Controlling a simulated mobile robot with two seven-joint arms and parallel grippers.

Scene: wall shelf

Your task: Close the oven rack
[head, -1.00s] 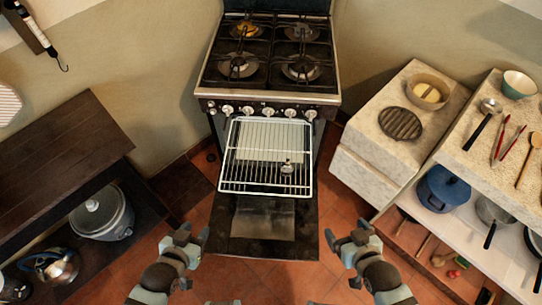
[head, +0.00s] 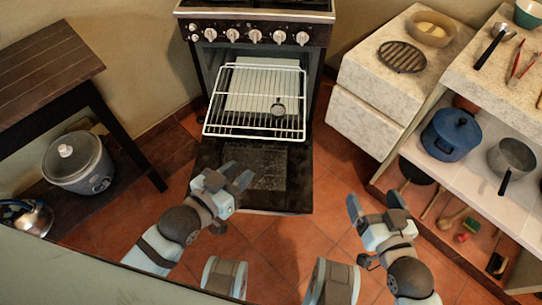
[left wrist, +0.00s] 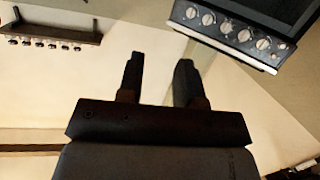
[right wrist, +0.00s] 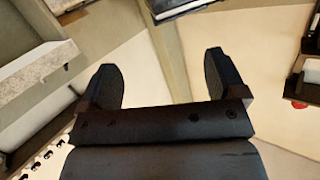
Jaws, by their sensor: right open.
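The white wire oven rack (head: 254,138) is slid out of the oven (head: 255,37) over its lowered dark door (head: 286,190). A small round metal item (head: 278,108) shows at the rack's right side. My left gripper (head: 238,175) is partly open and empty, over the door in the picture and apart from the rack's front edge. My right gripper (head: 375,203) is open and empty, to the right of the door and clear of the rack. The wrist views show nothing between either pair of fingers; the left wrist view includes the oven's knob panel (left wrist: 225,30).
A dark wooden table (head: 45,70) with a rice cooker (head: 78,163) below it stands at the left. At the right are a stone-topped cabinet (head: 385,80) and a shelf with a blue pot (head: 450,135). Tiled floor is free around the door.

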